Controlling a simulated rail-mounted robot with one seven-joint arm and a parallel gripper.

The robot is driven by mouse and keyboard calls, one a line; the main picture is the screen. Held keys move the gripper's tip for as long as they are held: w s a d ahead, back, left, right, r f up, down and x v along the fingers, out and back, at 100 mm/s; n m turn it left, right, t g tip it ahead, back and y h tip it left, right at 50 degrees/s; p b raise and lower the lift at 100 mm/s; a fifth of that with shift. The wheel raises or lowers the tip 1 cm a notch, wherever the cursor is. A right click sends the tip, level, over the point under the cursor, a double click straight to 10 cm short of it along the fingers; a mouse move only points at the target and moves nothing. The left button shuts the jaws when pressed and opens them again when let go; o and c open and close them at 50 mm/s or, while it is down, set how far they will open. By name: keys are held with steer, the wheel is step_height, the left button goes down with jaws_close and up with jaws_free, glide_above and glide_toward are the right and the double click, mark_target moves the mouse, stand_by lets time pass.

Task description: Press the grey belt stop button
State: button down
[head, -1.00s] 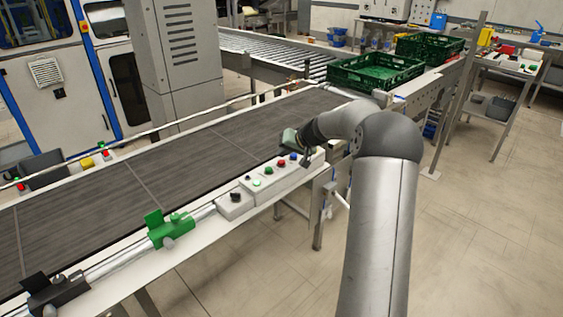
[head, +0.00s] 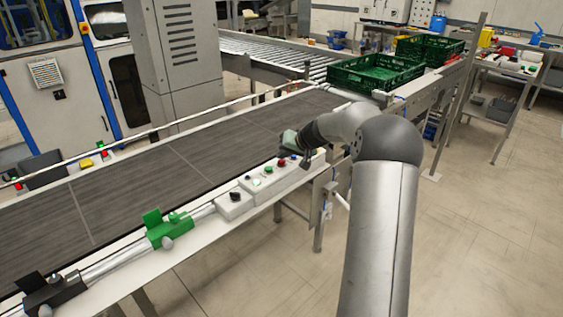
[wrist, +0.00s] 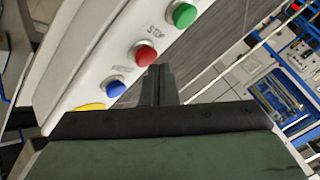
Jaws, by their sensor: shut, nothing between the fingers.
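The button box (head: 240,199) is a pale housing along the near edge of the conveyor belt (head: 135,185). In the wrist view it carries a green button (wrist: 185,15), a red button (wrist: 146,54), a blue button (wrist: 115,88) and part of a yellow one (wrist: 90,106). A label reading STOP is between the green and red buttons. I cannot make out a grey button. My gripper (wrist: 159,72) is shut and empty, its fingertips appearing beside the red button; contact cannot be told. In the head view my gripper (head: 306,158) is at the box's right end.
A green clamp-like fixture (head: 168,230) and a black one (head: 52,294) sit on the rail along the belt's near edge. The belt surface in view is empty.

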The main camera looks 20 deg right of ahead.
mark_target(284, 162)
steer(key=shift+f+b, duration=0.5)
steer(key=shift+b, duration=0.05)
stand_by(0.4)
steer(key=shift+r, duration=0.15)
steer(key=shift+r+p, duration=0.3)
steer(key=shift+r, duration=0.45)
steer(key=shift+r, duration=0.1)
steer(key=shift+r+p, duration=1.25)
steer(key=shift+r, duration=1.2)
